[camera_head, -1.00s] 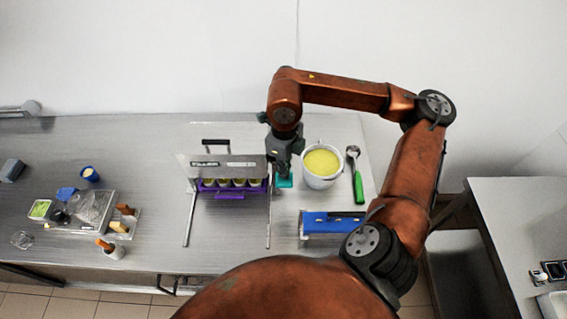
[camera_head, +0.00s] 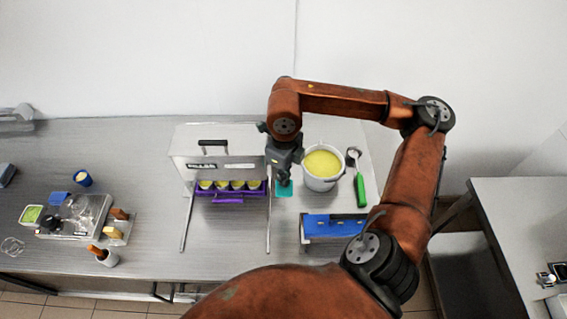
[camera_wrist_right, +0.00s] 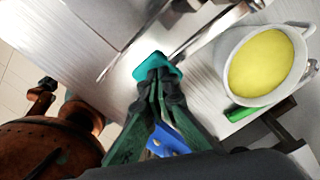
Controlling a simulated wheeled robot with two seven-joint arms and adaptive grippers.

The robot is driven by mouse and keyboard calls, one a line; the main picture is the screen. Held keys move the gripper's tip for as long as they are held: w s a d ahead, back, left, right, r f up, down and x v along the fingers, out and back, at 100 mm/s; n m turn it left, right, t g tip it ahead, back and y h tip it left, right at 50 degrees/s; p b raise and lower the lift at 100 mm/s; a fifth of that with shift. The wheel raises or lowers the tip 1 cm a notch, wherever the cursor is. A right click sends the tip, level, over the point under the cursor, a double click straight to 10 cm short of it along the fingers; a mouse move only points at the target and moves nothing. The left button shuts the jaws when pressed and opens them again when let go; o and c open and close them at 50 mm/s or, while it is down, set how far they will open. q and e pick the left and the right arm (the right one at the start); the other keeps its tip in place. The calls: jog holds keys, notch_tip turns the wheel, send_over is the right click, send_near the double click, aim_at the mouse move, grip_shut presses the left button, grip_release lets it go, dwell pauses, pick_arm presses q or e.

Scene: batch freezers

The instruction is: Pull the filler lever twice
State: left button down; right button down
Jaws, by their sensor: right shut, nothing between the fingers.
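The filler (camera_head: 190,143) is a pale metal box on thin legs, left of centre on the table in the head view. A black bar handle (camera_head: 212,142) sits on its top. A flat teal piece (camera_head: 284,189) shows at its right side, seemingly the lever's end. It also shows in the wrist view (camera_wrist_right: 150,60). My right gripper (camera_head: 283,181) is shut and empty, pointing down right over the teal piece. In the wrist view its fingertips (camera_wrist_right: 158,76) overlap the teal piece's near edge; whether they touch it I cannot tell. My left gripper is out of view.
A purple tray (camera_head: 228,198) with yellow-filled cups sits under the filler. A pot of yellow mix (camera_head: 323,165) stands close right of the gripper, then a green-handled ladle (camera_head: 360,188). A blue-topped box (camera_head: 333,226) is in front. Free table lies left of the filler.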

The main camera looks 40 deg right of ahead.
jog(key=shift+r, duration=0.1)
notch_tip(320, 180, up, 8)
jog(key=p, duration=0.5)
dwell(0.4)
jog(key=shift+r, duration=0.15)
dwell(0.6)
notch_tip(320, 180, up, 5)
jog(key=p, duration=0.3)
dwell(0.7)
